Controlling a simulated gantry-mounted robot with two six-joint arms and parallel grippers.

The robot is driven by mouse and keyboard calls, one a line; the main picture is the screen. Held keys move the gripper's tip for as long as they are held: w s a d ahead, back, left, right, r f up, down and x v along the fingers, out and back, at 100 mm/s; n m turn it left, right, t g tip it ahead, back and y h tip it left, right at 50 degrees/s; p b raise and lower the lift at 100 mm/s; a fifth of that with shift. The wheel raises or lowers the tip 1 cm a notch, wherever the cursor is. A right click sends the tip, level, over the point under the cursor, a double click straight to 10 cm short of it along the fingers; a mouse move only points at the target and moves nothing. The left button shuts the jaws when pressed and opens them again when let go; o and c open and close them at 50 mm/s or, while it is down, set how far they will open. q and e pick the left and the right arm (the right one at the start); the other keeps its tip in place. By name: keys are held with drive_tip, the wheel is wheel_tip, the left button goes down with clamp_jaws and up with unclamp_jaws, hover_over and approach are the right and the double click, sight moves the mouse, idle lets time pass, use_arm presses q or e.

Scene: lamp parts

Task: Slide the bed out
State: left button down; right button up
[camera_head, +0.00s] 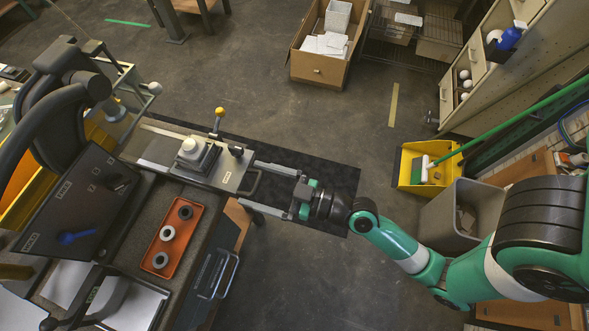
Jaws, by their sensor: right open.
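The bed (223,173) is a grey plate at the right end of the workbench in the head view. A white and grey block (196,154) and a lever with a yellow knob (219,113) stand on it. A dark bar handle (254,184) is on its right edge. My right gripper (249,185) reaches in from the right with its two long grey fingers spread apart. The fingertips are near the bed's right edge, one above and one below the handle in the picture. Whether they touch anything is unclear. My left gripper does not show.
An orange tray (174,224) with several rings lies on the bench below the bed. A dark tilted panel (75,215) is at left. A black mat (335,180) covers floor under my right gripper. A yellow bin (412,168) and cardboard box (318,68) stand beyond clear floor.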

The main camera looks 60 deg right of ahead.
drive_tip(key=s+d, duration=0.1)
drive_tip(key=s, duration=1)
drive_tip(key=shift+s+d, duration=0.25)
drive_tip(key=shift+s, duration=0.05)
